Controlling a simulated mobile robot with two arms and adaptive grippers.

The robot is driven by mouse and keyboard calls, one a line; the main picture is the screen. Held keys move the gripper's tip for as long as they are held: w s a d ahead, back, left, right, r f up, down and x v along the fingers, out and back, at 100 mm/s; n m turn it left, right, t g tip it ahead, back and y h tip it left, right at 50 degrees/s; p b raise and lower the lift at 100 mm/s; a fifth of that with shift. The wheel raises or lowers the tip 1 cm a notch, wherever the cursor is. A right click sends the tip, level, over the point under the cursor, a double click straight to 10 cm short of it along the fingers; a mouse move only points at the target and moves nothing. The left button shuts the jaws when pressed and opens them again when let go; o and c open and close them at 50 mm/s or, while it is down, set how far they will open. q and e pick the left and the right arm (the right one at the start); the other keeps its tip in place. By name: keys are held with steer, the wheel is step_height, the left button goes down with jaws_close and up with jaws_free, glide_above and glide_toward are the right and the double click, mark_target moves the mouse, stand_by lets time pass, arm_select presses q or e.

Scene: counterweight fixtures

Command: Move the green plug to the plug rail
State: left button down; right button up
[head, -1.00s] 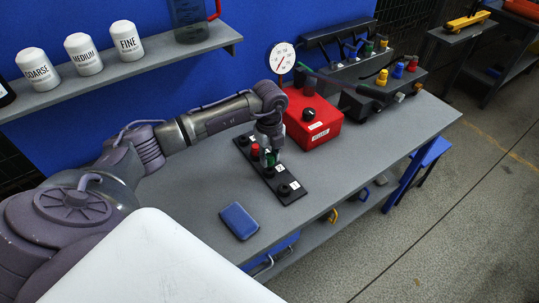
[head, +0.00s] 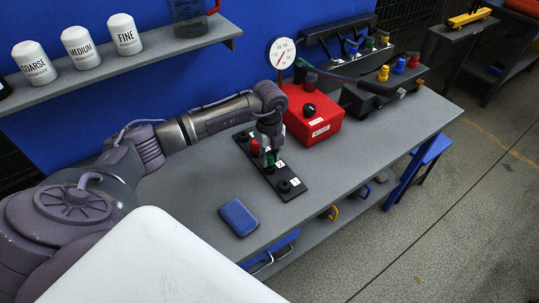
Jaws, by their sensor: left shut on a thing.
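My left gripper (head: 268,151) points down over the black numbered strip (head: 290,192) on the grey bench. It is shut on the green plug (head: 269,159), which is partly hidden by the fingers. The plug is at or just above the strip; I cannot tell whether it is seated. A red plug (head: 255,146) stands on the strip just left of the gripper. At the back of the bench, a black stepped rack (head: 313,42) carries blue, green and yellow plugs; I cannot tell for sure which piece is the plug rail. My right gripper is not in view.
A red box (head: 322,128) with a black knob and a round dial (head: 282,53) stands right behind the gripper. A black block (head: 365,103) with coloured plugs is beyond it. A blue case (head: 239,218) lies in front. The right part of the bench is clear.

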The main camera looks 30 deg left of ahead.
mark_target(269, 155)
arm_select(q)
steer(key=shift+f, duration=0.15)
stand_by(0.3)
steer(key=shift+f+b, duration=0.45)
steer(key=shift+f, duration=0.05)
steer(key=shift+f, duration=0.15)
steer(key=shift+s+f, duration=0.1)
stand_by(0.4)
steer(key=c, duration=0.8)
jaws_free()
steer(key=shift+r+p, duration=3.65)
steer(key=shift+r, duration=1.45)
